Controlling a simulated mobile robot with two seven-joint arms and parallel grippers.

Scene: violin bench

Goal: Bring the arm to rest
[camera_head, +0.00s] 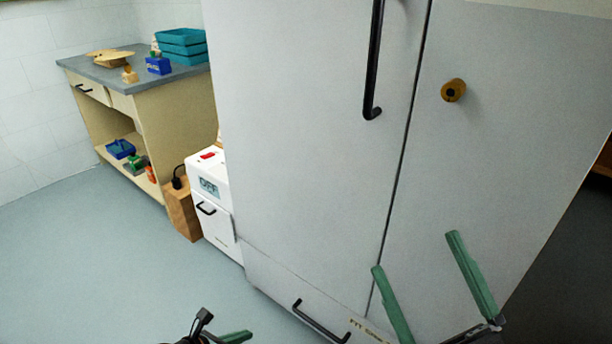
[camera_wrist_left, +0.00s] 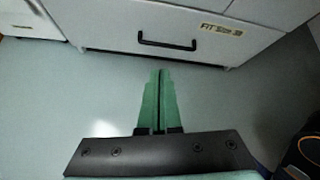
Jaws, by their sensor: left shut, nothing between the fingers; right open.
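My left gripper (camera_head: 235,337) shows only in part at the bottom edge of the head view. In the left wrist view its green fingers (camera_wrist_left: 158,85) are together with nothing between them, over bare floor and short of the cabinet's lower drawer. My right gripper (camera_head: 424,275) is at the lower right of the head view, its two green fingers wide apart and empty. It is in front of the tall grey cabinet (camera_head: 310,150); whether it touches the door I cannot tell.
The cabinet has a long black door handle (camera_head: 374,60), a round brass knob (camera_head: 453,90) and a low drawer handle (camera_head: 320,322). A workbench (camera_head: 130,73) with blue trays (camera_head: 181,45) is further back. The floor (camera_head: 90,260) at left is clear.

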